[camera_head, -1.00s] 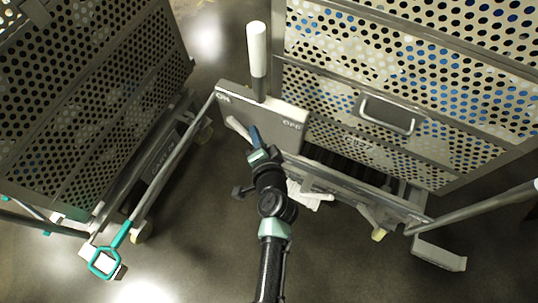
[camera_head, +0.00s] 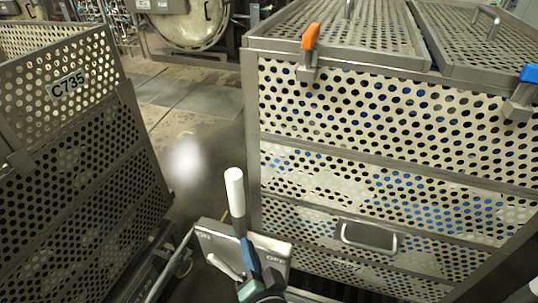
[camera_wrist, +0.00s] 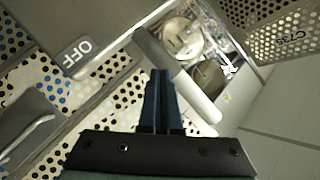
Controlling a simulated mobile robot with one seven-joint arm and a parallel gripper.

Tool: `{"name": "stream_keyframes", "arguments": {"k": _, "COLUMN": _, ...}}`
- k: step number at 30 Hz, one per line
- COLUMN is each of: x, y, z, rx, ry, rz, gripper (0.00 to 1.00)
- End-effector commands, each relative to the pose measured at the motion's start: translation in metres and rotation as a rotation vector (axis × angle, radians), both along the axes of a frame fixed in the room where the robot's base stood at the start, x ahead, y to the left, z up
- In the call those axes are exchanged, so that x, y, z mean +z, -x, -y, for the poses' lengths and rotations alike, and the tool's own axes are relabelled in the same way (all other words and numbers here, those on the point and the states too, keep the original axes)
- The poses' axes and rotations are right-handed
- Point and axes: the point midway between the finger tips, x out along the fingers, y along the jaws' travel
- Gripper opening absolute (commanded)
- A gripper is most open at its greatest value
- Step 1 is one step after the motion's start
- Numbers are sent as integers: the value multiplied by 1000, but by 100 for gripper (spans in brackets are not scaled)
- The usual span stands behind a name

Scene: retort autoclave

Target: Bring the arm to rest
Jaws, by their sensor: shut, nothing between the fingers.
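My gripper (camera_head: 247,253) is low in the head view, in front of a grey switch box (camera_head: 214,237) marked ON and OFF. A white-handled lever (camera_head: 235,192) stands upright from the box. In the wrist view my gripper (camera_wrist: 160,75) has its two blue fingers together with nothing between them. There the white lever handle (camera_wrist: 192,88) is just beyond and to the right of the fingertips. I cannot tell whether they touch. The OFF label (camera_wrist: 84,47) is at the upper left.
A large perforated cage (camera_head: 400,110) with an orange clip (camera_head: 310,37) and a blue clip (camera_head: 528,74) fills the right. Another perforated cage (camera_head: 75,150) labelled C735 stands at the left.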

Motion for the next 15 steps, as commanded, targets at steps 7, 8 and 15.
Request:
{"name": "stream_keyframes", "arguments": {"k": 7, "x": 185, "y": -49, "z": 12, "rx": -38, "ry": 269, "rz": 369, "gripper": 0}}
{"name": "stream_keyframes", "arguments": {"k": 8, "x": 207, "y": -51, "z": 14, "rx": -49, "ry": 300, "rz": 412, "gripper": 0}}
{"name": "stream_keyframes", "arguments": {"k": 15, "x": 390, "y": -28, "z": 25, "rx": -198, "ry": 525, "rz": 765, "gripper": 0}}
